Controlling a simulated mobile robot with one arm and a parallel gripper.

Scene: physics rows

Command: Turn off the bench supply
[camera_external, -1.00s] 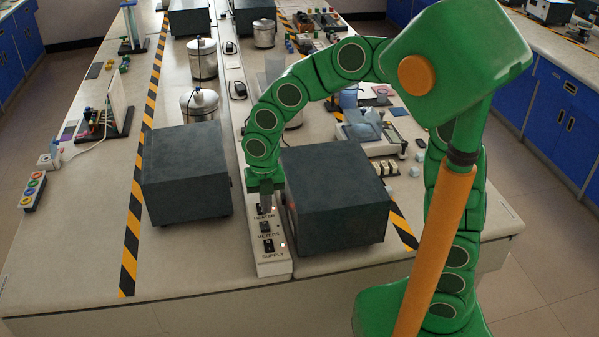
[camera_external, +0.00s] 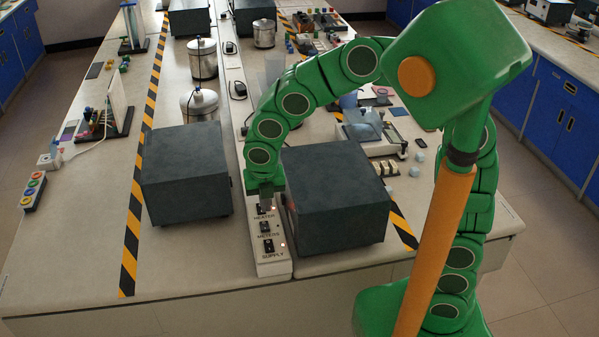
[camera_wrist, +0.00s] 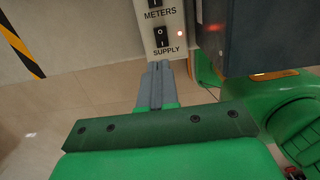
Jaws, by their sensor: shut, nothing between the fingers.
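A white switch panel (camera_external: 272,266) lies along the bench top, with black rocker switches labelled HEATER, METERS and SUPPLY. The SUPPLY switch (camera_external: 268,246) is nearest the front edge, with a small lit lamp beside it. It also shows in the wrist view (camera_wrist: 161,37), marked I and O, uncovered, with the glowing lamp (camera_wrist: 180,33) to its right. My gripper (camera_external: 266,206) is shut and empty, pointing down at the HEATER end and partly hiding that switch. In the wrist view its fingertips (camera_wrist: 158,66) appear just below the SUPPLY label. Contact with the panel cannot be told.
A dark grey box (camera_external: 335,200) stands close on the panel's right, and another (camera_external: 186,180) stands to its left. Steel pots (camera_external: 202,60) are farther back.

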